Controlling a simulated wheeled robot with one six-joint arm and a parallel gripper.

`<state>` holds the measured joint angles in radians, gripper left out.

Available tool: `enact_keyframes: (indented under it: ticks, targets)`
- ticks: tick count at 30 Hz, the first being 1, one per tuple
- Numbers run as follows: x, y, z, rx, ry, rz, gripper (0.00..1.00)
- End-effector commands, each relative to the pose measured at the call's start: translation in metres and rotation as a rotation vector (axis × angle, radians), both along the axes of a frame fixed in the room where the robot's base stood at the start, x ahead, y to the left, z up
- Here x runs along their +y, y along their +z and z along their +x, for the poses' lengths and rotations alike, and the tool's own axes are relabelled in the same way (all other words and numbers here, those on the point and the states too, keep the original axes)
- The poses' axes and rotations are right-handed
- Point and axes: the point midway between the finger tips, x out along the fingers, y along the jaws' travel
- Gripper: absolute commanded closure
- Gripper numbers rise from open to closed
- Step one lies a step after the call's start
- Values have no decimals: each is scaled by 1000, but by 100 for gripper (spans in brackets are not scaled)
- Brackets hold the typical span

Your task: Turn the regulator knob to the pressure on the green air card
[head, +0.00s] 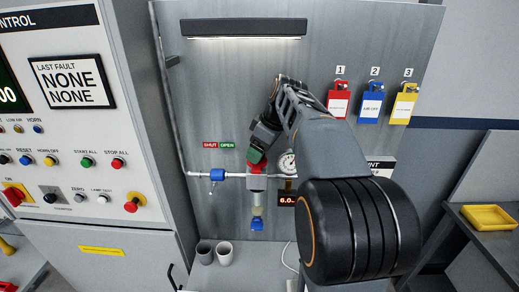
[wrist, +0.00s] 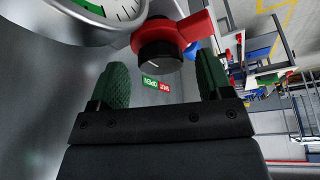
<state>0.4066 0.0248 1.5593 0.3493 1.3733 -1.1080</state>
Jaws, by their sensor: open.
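The black regulator knob (wrist: 160,58) with a white pointer mark sits on the red regulator body (wrist: 196,36) in the wrist view. My gripper (wrist: 163,62) is open, its green fingers on either side of the knob in that picture, with gaps on both sides. I cannot tell how far the tips reach along it. In the head view my gripper (head: 257,150) is over the regulator (head: 256,182) and hides the knob. A round gauge (head: 287,162) is beside it; its dial (wrist: 108,12) is cut off in the wrist view. I cannot make out a green air card.
A red display (head: 287,200) reads 6.0. A blue valve (head: 217,175) is on the pipe, below a SHUT/OPEN label (head: 218,145). Red (head: 339,102), blue (head: 371,105) and yellow (head: 404,106) tags hang at right. Two cups (head: 224,253) stand below. My arm hides part of the panel.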

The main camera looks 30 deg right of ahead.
Motion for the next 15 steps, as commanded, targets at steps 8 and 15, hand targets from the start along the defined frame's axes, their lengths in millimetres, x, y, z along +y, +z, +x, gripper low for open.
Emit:
enact_keyframes:
  ticks: [8,15]
  targets:
    - [2,-5,2,0,0,0,27]
    - [2,-5,2,0,0,0,37]
